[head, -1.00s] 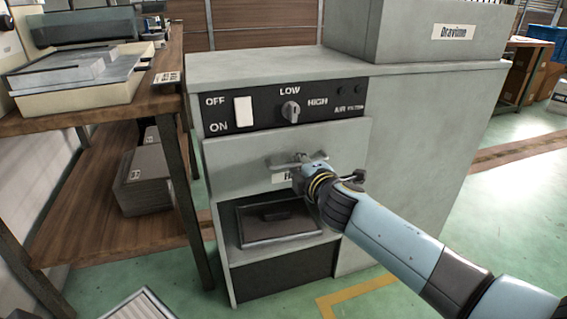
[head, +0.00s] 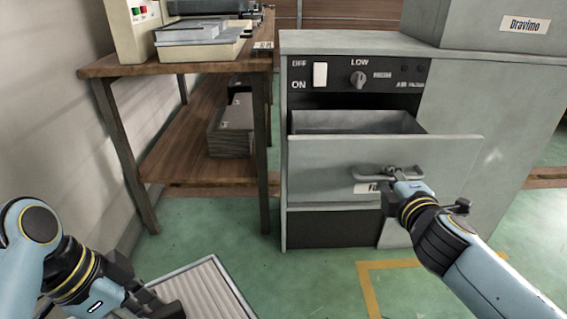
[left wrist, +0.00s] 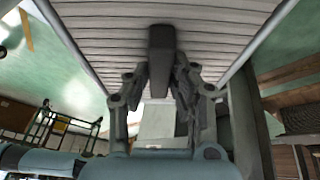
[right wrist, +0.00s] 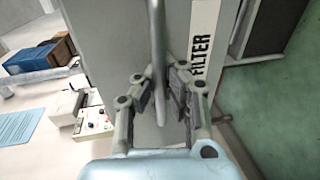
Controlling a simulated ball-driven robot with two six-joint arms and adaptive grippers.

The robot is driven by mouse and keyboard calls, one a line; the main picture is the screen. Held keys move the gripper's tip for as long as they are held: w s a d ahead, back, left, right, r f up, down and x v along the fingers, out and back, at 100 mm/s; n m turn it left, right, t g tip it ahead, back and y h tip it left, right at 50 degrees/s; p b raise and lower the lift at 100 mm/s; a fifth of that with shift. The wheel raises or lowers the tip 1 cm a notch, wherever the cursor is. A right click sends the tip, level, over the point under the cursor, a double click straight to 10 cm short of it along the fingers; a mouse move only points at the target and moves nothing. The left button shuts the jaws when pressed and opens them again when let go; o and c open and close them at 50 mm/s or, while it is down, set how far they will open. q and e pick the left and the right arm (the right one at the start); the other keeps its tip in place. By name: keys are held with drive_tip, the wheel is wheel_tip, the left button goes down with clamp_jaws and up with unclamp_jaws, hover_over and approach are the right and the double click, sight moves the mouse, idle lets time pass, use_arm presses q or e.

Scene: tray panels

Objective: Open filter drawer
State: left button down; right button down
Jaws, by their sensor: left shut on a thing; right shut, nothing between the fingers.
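The filter drawer (head: 330,172) is a grey box front on the grey cabinet, pulled well out, with its open top showing. Its bar handle (head: 366,175) sits above a label, which reads FILTER in the right wrist view (right wrist: 203,40). My left gripper (head: 150,300) is low at the left, shut on the dark grip (left wrist: 162,48) of a framed pleated filter panel (head: 207,288), also seen in the left wrist view (left wrist: 110,45).
A wooden bench (head: 110,66) with a tray and control box stands left of the cabinet. The cabinet's switch panel (head: 335,76) is above the drawer. Green floor is open in front, with a yellow line (head: 366,285).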

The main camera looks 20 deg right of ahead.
drive_tip(key=shift+s+a, duration=0.1)
drive_tip(key=shift+s, duration=0.4)
drive_tip(key=c, duration=1.4)
unclamp_jaws()
drive_tip(key=v, duration=1.2)
